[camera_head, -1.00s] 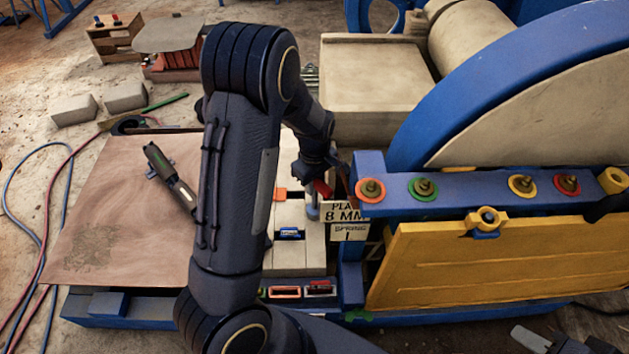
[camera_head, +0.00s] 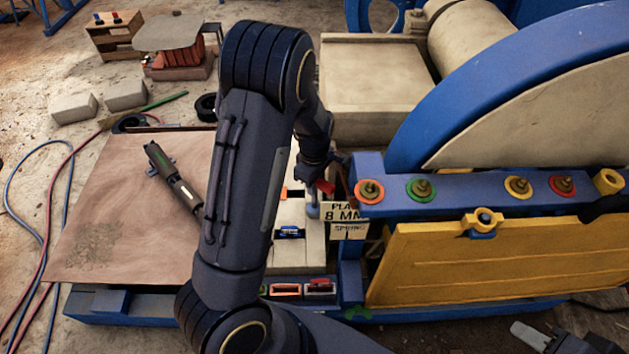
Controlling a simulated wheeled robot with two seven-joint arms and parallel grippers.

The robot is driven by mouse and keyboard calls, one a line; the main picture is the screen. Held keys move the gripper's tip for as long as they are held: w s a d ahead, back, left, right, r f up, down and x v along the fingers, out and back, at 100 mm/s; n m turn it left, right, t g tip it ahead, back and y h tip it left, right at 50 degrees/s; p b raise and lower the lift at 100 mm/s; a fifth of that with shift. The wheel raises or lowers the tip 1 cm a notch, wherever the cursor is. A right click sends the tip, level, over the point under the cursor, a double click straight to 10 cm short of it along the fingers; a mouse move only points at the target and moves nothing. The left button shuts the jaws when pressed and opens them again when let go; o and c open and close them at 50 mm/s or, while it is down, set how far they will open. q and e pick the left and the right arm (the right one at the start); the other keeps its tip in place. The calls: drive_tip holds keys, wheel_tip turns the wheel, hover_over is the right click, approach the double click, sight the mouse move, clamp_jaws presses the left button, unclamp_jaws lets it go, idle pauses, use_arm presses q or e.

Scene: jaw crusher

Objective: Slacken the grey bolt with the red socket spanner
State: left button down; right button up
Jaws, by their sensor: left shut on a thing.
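My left gripper (camera_head: 326,176) is small in the picture, at the left end of the blue beam (camera_head: 465,188). It is shut on the red socket spanner (camera_head: 325,187), of which a short red piece shows. A grey cylindrical piece (camera_head: 312,209) shows just below it, beside the signs; I cannot tell whether it belongs to the spanner. Several bolts stand on the beam with coloured rings, such as a red-ringed bolt (camera_head: 369,191) and a green-ringed bolt (camera_head: 421,189). I cannot tell which bolt is the grey one. My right gripper (camera_head: 560,342) shows only partly at the bottom right, with its fingers apart.
A yellow panel (camera_head: 470,265) lies below the beam, and a big blue wheel (camera_head: 480,75) rises behind. A dark tool (camera_head: 172,178) lies on the brown sheet (camera_head: 100,220). Hoses (camera_head: 45,235) run at the left.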

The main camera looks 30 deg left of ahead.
use_arm(q)
drive_tip(key=c, duration=1.2)
unclamp_jaws()
drive_tip(key=shift+o, duration=0.2)
wheel_tip(320, 180, up, 7)
drive_tip(key=shift+r, duration=0.4)
drive_tip(key=shift+r, duration=0.1)
